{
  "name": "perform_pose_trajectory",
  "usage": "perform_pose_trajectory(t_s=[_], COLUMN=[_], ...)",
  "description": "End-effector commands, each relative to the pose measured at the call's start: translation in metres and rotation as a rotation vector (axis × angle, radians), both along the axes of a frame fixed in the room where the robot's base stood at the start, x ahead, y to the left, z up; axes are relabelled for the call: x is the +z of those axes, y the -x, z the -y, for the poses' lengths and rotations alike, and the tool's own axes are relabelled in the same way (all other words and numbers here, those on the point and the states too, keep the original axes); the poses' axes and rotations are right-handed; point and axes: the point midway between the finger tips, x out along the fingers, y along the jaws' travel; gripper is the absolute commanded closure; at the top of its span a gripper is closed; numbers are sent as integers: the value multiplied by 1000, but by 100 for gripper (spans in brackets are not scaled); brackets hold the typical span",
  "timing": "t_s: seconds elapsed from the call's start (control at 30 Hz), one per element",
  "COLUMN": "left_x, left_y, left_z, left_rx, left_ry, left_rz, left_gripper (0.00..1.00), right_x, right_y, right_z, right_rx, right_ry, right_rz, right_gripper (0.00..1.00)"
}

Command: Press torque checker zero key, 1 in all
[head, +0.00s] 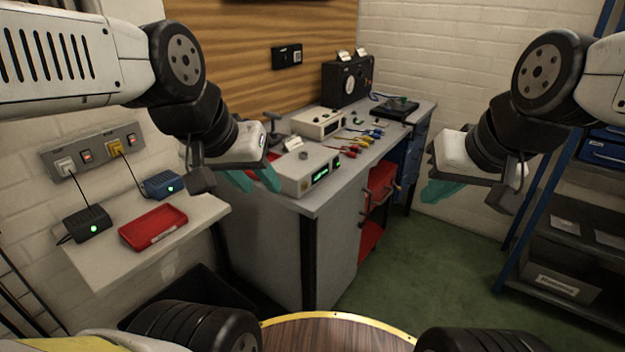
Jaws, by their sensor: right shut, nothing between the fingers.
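A pale instrument box (308,170) with a lit green display and a round dark knob on top stands at the near end of the grey workbench (328,208). It may be the torque checker, but no label is readable and I cannot make out a zero key. My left gripper (264,186) is just left of this box, with its teal fingers apart and nothing seen between them. It hides part of the box's left side. My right gripper (438,190) is shut and empty, out to the right of the bench over the floor.
A second pale instrument (318,122) and a black box with a dial (347,82) stand farther back. Coloured-handled tools (360,142) lie on the bench. A shelf at left holds a red tray (153,226) and two chargers. A dark rack (565,255) stands at right.

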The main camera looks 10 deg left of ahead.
Motion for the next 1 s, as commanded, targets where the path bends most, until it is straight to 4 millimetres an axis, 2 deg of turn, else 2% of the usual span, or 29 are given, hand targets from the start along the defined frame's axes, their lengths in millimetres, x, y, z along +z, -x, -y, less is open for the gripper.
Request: perform_pose_trajectory(t_s=[0.03,0.17,0.2,1.0], left_x=[0,0,0,0], left_y=[0,0,0,0], left_z=[0,0,0,0], left_rx=[0,0,0,0], left_ry=[0,0,0,0], left_rz=[0,0,0,0], left_gripper=[73,99,100,100], right_x=[0,0,0,0], right_y=[0,0,0,0], right_z=[0,0,0,0], right_rx=[0,0,0,0], right_ry=[0,0,0,0], right_rz=[0,0,0,0], right_gripper=[100,100,100,100])
